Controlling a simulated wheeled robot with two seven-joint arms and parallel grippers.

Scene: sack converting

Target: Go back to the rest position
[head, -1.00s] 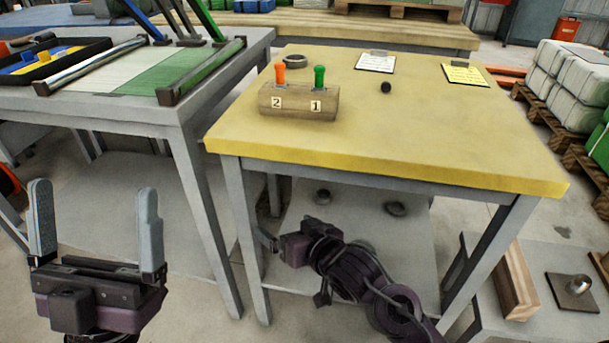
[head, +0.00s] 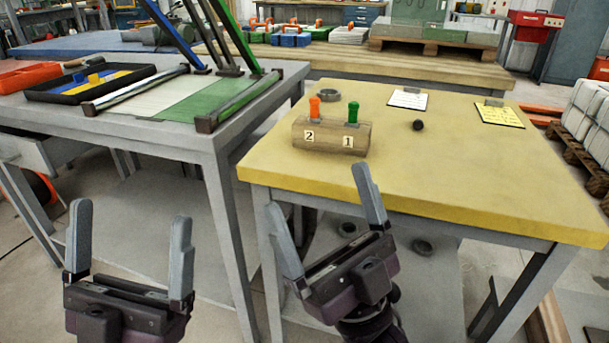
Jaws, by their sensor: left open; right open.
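My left gripper (head: 129,255) is at the lower left of the head view. Its two grey fingers point up and stand wide apart, with nothing between them. My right gripper (head: 326,228) is in front of the near edge of the yellow-topped table (head: 470,165). Its fingers are also spread and empty, tilted a little to the left. The right fingertip overlaps the table's front edge in the picture. Both grippers appear apart from all objects.
On the yellow table stands a wooden block (head: 330,136) with an orange-handled tool (head: 314,107) and a green-handled tool (head: 352,112). A grey table (head: 185,138) with a black tray (head: 92,83) is at left.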

